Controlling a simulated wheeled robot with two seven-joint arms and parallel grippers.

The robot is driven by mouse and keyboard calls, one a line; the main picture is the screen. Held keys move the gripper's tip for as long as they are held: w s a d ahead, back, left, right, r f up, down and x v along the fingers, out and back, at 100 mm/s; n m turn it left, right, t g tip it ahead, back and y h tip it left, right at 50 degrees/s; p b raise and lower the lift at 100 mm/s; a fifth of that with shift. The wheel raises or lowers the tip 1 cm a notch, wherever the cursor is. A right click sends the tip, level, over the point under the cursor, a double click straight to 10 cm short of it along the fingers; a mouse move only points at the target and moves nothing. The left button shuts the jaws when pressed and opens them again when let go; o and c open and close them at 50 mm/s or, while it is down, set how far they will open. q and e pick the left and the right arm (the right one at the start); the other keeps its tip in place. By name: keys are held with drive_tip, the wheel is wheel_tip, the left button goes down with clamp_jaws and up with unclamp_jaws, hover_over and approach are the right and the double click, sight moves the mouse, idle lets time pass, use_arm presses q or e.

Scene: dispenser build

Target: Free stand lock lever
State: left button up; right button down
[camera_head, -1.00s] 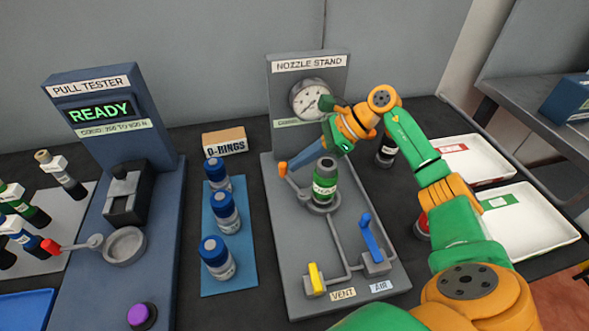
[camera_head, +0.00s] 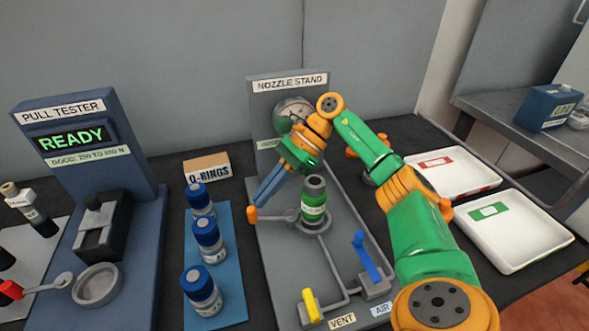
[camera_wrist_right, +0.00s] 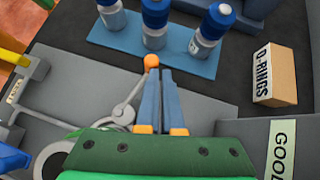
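The nozzle stand (camera_head: 268,189) is a grey plate with an upright gauge panel. A green-and-grey nozzle (camera_head: 314,200) stands upright in its round holder. The lock lever (camera_head: 252,215) is a thin grey rod with an orange knob, pointing left from the holder; its knob also shows in the wrist view (camera_wrist_right: 151,61). My right gripper (camera_head: 260,198) reaches down over the stand's left side. Its two blue fingers (camera_wrist_right: 159,73) are slightly apart, with tips right at the knob. The knob appears beyond the left fingertip, not clearly between the fingers. My left gripper is out of view.
Several blue-capped bottles (camera_head: 208,240) stand on a blue mat left of the stand, near the O-rings box (camera_head: 207,168). The blue air lever (camera_head: 366,258) and yellow vent lever (camera_head: 312,306) are at the front. The pull tester (camera_head: 147,225) is further left; white trays (camera_head: 515,258) lie right.

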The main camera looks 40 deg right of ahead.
drive_tip(key=shift+a+n+g, duration=0.35)
drive_tip(key=shift+n+g, duration=0.15)
drive_tip(key=shift+n, duration=0.2)
drive_tip(key=shift+s+a, duration=0.2)
drive_tip(key=shift+s, duration=0.1)
drive_tip(key=shift+s+a, duration=0.1)
drive_tip(key=shift+r+b, duration=0.1)
drive_tip(key=shift+b, duration=0.2)
drive_tip(key=s+a+r+b, duration=0.4)
drive_tip(key=s+a+r, duration=0.3)
drive_tip(key=s+r, duration=0.5)
drive_tip(key=shift+r, duration=0.4)
